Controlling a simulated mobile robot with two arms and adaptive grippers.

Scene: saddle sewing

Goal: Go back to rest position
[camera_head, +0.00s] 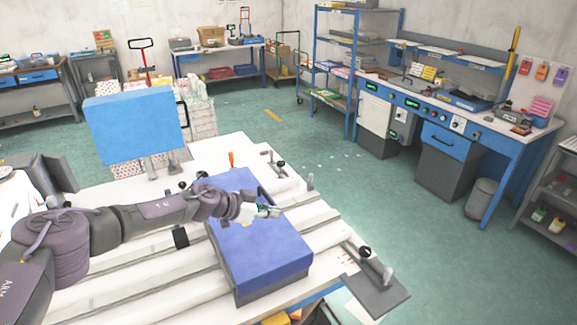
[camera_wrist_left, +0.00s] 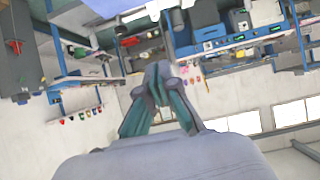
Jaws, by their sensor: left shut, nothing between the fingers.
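My left arm comes in from the left in the head view and reaches over the white work table (camera_head: 110,277). My left gripper (camera_head: 268,210) is above a blue box-like block (camera_head: 262,252) on the table. I cannot tell the exact gap between them. In the left wrist view the gripper's fingertips (camera_wrist_left: 158,72) meet, with nothing between them. That view looks out over the room, tilted. My right gripper is in neither view.
A blue upright panel (camera_head: 132,125) stands at the table's back left. Small clamps and a grey plate with a handle (camera_head: 374,283) sit along its edges. A blue workbench (camera_head: 440,125) and shelving (camera_head: 335,62) stand at the right. Green floor between is clear.

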